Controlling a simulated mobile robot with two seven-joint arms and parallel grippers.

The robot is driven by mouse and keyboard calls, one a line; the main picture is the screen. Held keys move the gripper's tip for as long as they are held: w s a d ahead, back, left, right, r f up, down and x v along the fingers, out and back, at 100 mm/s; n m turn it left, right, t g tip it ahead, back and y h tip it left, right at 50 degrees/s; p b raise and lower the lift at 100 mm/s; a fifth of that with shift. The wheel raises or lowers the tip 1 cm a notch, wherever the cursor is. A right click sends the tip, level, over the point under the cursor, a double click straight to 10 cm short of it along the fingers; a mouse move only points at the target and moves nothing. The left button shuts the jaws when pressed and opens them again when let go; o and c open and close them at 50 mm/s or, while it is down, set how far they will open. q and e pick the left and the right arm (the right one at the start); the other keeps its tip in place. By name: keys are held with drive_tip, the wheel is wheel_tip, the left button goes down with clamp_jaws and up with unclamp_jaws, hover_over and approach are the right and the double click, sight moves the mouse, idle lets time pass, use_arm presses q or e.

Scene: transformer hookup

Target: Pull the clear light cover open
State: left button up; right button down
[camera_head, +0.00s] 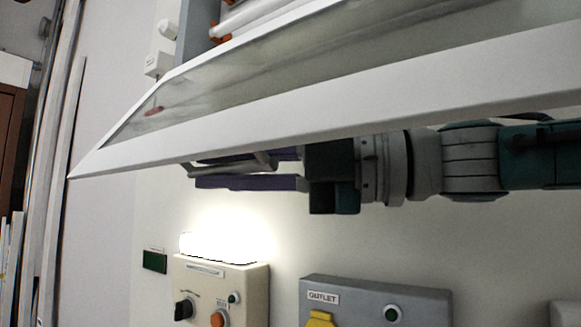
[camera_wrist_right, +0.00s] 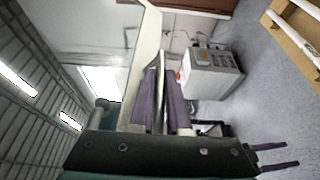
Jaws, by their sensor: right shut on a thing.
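The clear light cover (camera_head: 330,108) is a see-through panel in a white frame, tilted out from the wall across the upper head view. My right gripper (camera_head: 205,174) is below the frame's lower edge, its purple fingers shut on the cover's handle (camera_head: 240,163), which the frame partly hides. In the wrist view the right gripper's fingers (camera_wrist_right: 161,80) close around a thin grey piece beside the white frame (camera_wrist_right: 146,50). What seems to be my left gripper (camera_wrist_right: 277,158) shows at the lower right of the wrist view, fingers apart and empty. It is not in the head view.
A lit lamp (camera_head: 220,245) glows above a cream control box (camera_head: 245,290) with knobs. A grey outlet box (camera_head: 375,300) is to its right. Tubes with orange ends (camera_head: 250,15) lie behind the cover. A white cabinet (camera_wrist_right: 212,72) stands on the floor.

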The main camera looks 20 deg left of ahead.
idle(0.4)
drive_tip(key=c, duration=0.9)
unclamp_jaws()
drive_tip(key=d, duration=0.3)
drive_tip(key=d+b, duration=0.1)
drive_tip(key=d, duration=0.2)
drive_tip(key=d+b, duration=0.1)
drive_tip(key=d, duration=0.3)
drive_tip(key=shift+w, duration=0.25)
drive_tip(key=shift+a, duration=0.1)
